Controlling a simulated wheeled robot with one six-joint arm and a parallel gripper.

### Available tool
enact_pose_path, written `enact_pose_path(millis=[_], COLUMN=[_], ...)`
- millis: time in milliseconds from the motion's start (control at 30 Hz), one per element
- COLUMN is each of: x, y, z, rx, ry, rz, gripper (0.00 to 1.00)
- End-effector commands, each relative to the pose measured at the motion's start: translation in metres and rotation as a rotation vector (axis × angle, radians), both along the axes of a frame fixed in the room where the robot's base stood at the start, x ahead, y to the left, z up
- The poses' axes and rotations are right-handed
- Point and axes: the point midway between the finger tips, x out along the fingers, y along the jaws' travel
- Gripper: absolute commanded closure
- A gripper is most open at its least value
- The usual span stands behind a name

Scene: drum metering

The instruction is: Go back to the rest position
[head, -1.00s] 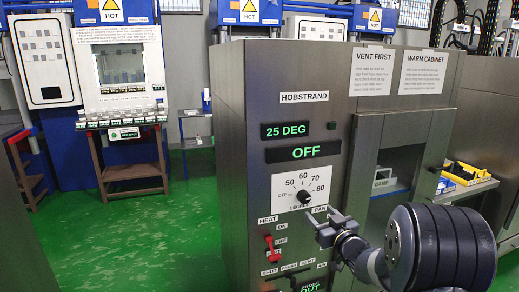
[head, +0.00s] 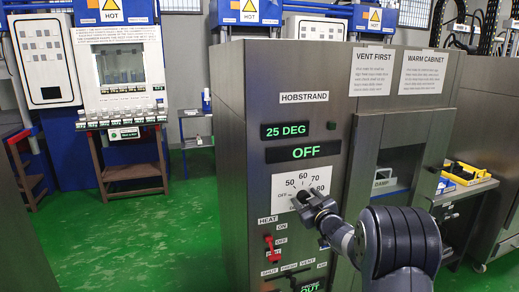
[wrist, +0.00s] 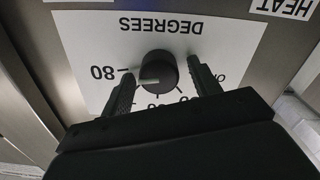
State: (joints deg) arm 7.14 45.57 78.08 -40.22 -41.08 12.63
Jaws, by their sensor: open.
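My gripper (head: 312,203) is in front of the dial panel (head: 287,187) of the Hobstrand cabinet (head: 232,130). The wrist view shows the panel upside down, with the round black knob (wrist: 158,68) between the two fingers of my gripper (wrist: 161,82). The fingers are open, one on each side of the knob, with a small gap at each side. A pale pointer line on the knob points toward the side marked 80. In the head view my gripper hides the knob. The displays read 25 DEG (head: 287,130) and OFF (head: 303,152).
Below the dial are a red heat switch (head: 269,246) and a lower lever row, close under my arm. The warm cabinet window (head: 395,170) is to the right, and a shelf with a yellow tray (head: 462,172) beyond it. Green floor (head: 120,235) lies open at left.

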Motion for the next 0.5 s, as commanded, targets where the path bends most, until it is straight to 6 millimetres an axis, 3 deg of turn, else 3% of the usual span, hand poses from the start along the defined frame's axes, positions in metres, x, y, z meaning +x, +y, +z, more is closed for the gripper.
enact_pose_path(millis=[500], x=[-0.0007], y=[0.0018], z=[-0.0032], rx=[-0.442], ry=[-0.144], rz=[0.000], gripper=[0.41])
